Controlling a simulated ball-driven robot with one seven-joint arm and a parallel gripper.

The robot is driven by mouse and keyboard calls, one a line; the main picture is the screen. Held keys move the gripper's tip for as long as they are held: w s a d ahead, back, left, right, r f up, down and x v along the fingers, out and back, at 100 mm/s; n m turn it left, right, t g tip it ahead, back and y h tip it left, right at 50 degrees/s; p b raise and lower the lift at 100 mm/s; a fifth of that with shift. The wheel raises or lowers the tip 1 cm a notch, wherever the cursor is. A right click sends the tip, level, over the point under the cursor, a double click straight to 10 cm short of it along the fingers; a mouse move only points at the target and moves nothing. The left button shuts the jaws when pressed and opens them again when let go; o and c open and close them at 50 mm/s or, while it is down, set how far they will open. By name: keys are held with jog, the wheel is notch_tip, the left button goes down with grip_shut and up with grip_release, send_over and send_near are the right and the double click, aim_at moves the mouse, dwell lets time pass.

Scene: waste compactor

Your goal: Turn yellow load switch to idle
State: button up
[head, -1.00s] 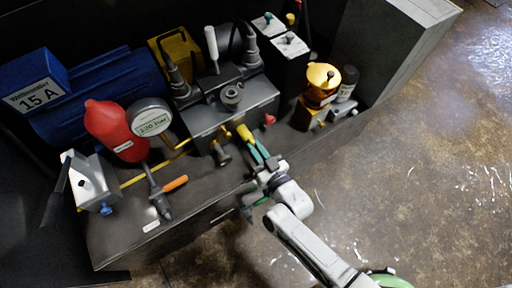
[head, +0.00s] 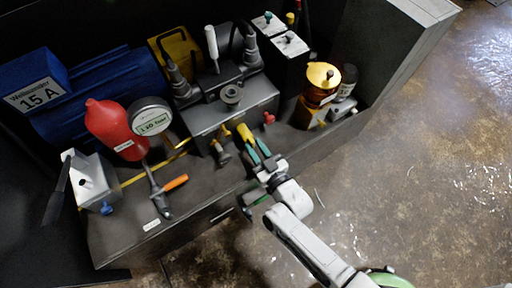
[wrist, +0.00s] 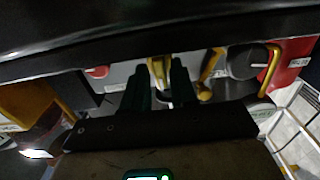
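The yellow load switch (head: 244,132) is a yellow lever on the front of the grey valve block (head: 228,110). It also shows in the wrist view (wrist: 158,70), between the fingertips. My gripper (head: 258,154) has two dark green fingers pointing at the lever from the front right. In the wrist view the gripper's fingers (wrist: 160,84) stand apart, with the yellow lever in or just beyond the gap. I cannot tell whether either finger touches it. The lower part of the switch is partly hidden by the fingers.
A brass-coloured valve (head: 221,155) sits just left of the lever, and a red knob (head: 269,118) to its right. A red bottle (head: 108,125), a gauge (head: 150,118) and an orange-handled tool (head: 174,183) are further left. Open floor (head: 410,180) lies to the right.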

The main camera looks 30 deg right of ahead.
jog(key=shift+o, duration=1)
jog(key=s, duration=1)
jog(key=shift+s+p, duration=0.4)
jog(key=shift+p, duration=0.05)
